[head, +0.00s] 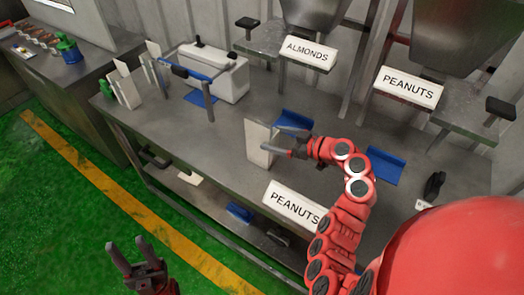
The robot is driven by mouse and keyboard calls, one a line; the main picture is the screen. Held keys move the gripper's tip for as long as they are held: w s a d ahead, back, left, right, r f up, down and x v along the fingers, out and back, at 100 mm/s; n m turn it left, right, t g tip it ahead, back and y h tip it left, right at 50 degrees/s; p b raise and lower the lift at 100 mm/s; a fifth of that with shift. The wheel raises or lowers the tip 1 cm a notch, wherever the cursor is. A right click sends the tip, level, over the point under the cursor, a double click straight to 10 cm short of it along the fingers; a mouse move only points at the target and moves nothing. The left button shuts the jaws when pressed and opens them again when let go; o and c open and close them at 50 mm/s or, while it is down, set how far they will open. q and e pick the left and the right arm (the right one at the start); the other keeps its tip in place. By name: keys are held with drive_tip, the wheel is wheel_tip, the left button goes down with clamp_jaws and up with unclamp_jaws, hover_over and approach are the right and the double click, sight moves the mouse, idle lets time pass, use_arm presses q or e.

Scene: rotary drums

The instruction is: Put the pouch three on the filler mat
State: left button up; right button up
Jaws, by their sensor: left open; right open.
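A pale upright pouch (257,146) stands on the grey workbench in the middle of the head view. No number is readable on it, so I cannot tell whether it is pouch three. My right gripper (282,141) is open at the pouch's right edge, with its fingers overlapping it; contact is unclear. A blue mat (294,119) lies just behind the gripper, below the ALMONDS hopper. Another blue mat (386,166) lies to the right, below the PEANUTS hopper. Which one is the filler mat is not marked. My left gripper (127,256) is open and empty over the green floor.
More pale pouches (127,89) stand at the bench's left end. A white sealer-like machine (217,74) with a blue frame stands behind them. ALMONDS (307,53) and PEANUTS (408,88) signs hang at the back. A lower shelf holds several items. Bare bench lies left of the middle pouch.

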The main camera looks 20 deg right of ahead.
drive_tip(key=shift+w+a+p, duration=0.2)
drive_tip(key=shift+a+p, duration=0.05)
drive_tip(key=shift+p, duration=0.05)
drive_tip(key=p+x, duration=0.2)
drive_tip(key=x, duration=0.1)
drive_tip(key=shift+a, duration=0.3)
drive_tip(key=shift+w+a+f+p, duration=0.3)
drive_tip(key=shift+w+f+p, duration=0.05)
drive_tip(key=shift+w+f, duration=0.1)
clamp_jaws()
